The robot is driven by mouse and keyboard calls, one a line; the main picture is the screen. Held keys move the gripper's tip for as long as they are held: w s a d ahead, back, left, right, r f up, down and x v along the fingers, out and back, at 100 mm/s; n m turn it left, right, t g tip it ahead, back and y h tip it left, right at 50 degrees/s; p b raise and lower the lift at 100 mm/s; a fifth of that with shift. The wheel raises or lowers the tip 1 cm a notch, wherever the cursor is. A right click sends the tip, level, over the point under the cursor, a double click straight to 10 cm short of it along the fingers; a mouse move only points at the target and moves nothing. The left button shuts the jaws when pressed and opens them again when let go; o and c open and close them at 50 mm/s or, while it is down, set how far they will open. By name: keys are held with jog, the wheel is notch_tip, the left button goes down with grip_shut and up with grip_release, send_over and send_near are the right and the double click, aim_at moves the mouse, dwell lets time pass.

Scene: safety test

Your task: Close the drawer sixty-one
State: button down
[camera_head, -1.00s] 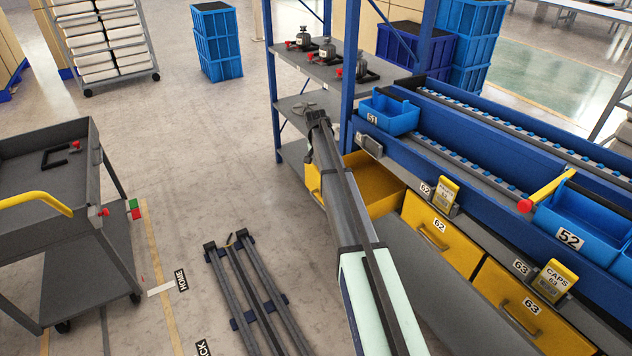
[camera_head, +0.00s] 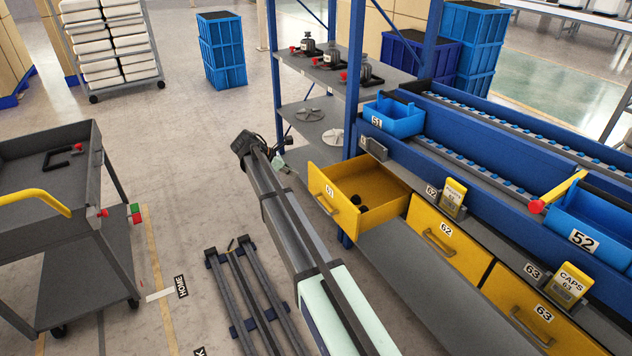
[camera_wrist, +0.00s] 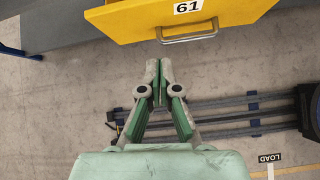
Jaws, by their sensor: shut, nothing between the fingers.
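The yellow drawer sixty-one (camera_head: 334,207) is pulled open at the left end of the row of drawers. Its front carries the label 61 and a bar handle, and small dark round things lie inside it. In the wrist view the drawer front (camera_wrist: 135,25) is at the top, with its handle (camera_wrist: 188,33) hanging just beyond my fingertips. My gripper (camera_wrist: 160,66) is shut and empty, with its tips a little short of the handle in the picture. In the head view my arm is to the left of the drawer, and the gripper's fingers are mostly hidden.
Drawer 62 (camera_head: 433,246) and drawer 63 (camera_head: 500,300) are shut. A blue shelf rack (camera_head: 357,90) stands behind the open drawer. A grey cart (camera_head: 40,150) is at the left. Dark rails (camera_head: 240,290) lie on the floor, with clear floor between.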

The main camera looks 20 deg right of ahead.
jog(key=n, duration=0.1)
send_near(323, 181)
jog(key=shift+n, duration=0.3)
jog(key=d+f, duration=0.1)
jog(key=f, duration=0.2)
jog(key=d+f, duration=0.1)
jog(key=shift+w+d+f, duration=0.3)
jog(key=shift+w+f, duration=0.05)
jog(key=shift+f, duration=0.05)
jog(key=shift+w+d+p, duration=0.2)
jog(key=shift+d+p, duration=0.1)
jog(key=shift+d, duration=0.4)
jog(key=shift+d, duration=0.1)
